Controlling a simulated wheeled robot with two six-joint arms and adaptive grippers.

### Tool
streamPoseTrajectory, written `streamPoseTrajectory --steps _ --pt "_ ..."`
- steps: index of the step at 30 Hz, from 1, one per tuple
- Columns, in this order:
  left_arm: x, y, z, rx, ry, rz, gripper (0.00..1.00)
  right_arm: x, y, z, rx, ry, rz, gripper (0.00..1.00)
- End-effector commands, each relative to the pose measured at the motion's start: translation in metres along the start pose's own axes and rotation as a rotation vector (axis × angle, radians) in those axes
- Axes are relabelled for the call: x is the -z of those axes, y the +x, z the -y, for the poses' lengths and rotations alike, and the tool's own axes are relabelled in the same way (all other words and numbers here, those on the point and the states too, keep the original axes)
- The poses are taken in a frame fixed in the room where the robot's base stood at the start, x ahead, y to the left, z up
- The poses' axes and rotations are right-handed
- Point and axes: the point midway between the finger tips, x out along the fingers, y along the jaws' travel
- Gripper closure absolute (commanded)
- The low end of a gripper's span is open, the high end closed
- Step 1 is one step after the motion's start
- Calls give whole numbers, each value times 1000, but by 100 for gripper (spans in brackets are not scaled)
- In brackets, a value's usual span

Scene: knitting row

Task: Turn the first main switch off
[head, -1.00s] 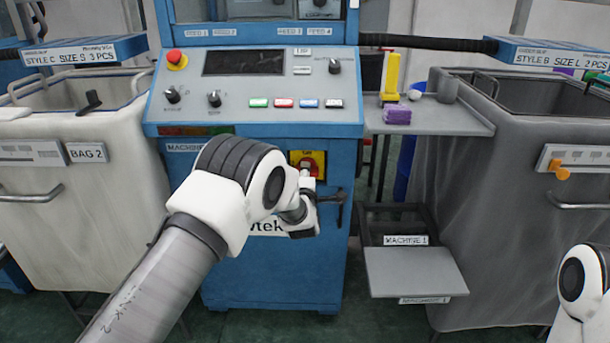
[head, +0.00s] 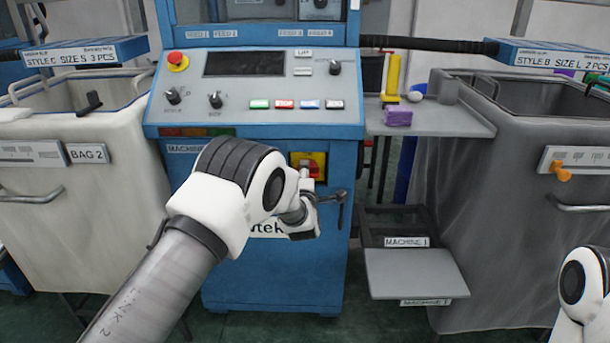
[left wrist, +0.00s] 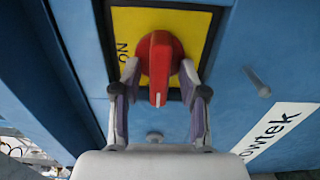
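The main switch is a red rotary knob (left wrist: 160,60) on a yellow plate (left wrist: 200,30) on the blue machine front. In the left wrist view its ridge points down the picture, and the word ON shows at the plate's left. The yellow plate also shows in the head view (head: 320,160), partly hidden behind my left wrist. My left gripper (left wrist: 159,72) is open, with one fingertip on each side of the knob. Small gaps seem to remain beside the ridge; I cannot tell whether the tips touch the knob's round base. My right gripper is out of view.
A control panel (head: 260,95) with buttons, knobs and a red emergency stop (head: 177,62) is above the switch. A grey side shelf (head: 440,122) holds a purple block (head: 398,116). Fabric bins stand left (head: 90,220) and right (head: 480,220). A bolt (left wrist: 257,82) protrudes beside the plate.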

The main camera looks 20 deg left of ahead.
Motion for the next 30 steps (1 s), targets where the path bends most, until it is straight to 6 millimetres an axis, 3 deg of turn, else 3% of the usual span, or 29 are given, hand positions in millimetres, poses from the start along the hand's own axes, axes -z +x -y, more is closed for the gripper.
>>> streamPoseTrajectory --steps 5,8,15,21,30 --pt "-1 -4 0 1 1 1 57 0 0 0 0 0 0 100" --pt "-1 -17 0 2 3 2 57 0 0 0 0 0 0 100" --pt "-1 -77 0 2 5 3 57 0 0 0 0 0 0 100" --pt "0 -114 0 1 2 1 57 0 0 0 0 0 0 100" --pt "0 -120 0 0 0 -1 57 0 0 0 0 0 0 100"
